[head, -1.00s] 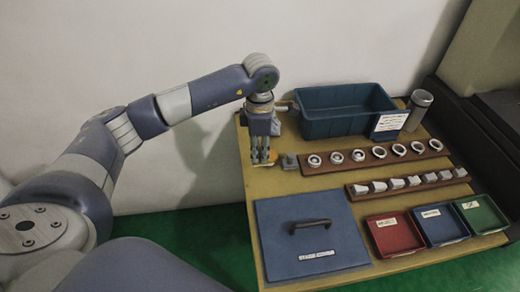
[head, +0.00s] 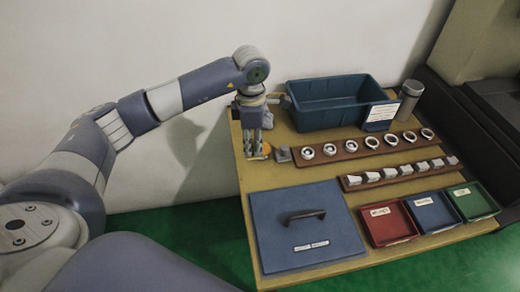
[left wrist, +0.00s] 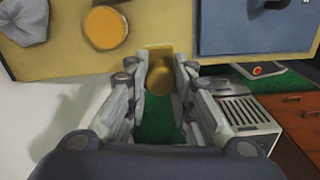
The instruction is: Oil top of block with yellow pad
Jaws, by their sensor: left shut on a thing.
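My left gripper (head: 255,154) is low over the left edge of the board, fingers pointing down. In the left wrist view it (left wrist: 160,75) is shut on a yellow-brown piece with a rounded grip, which looks like the yellow pad (left wrist: 159,54). I cannot tell whether the pad touches the board. My right gripper is out of view.
A grey crumpled cloth (left wrist: 25,20) lies behind the gripper. A blue bin (head: 335,105) stands at the back. A strip of rings (head: 350,153), a blue lid (head: 280,245) with a handle, and red (head: 388,222), blue (head: 432,211) and green (head: 472,200) trays fill the right and front.

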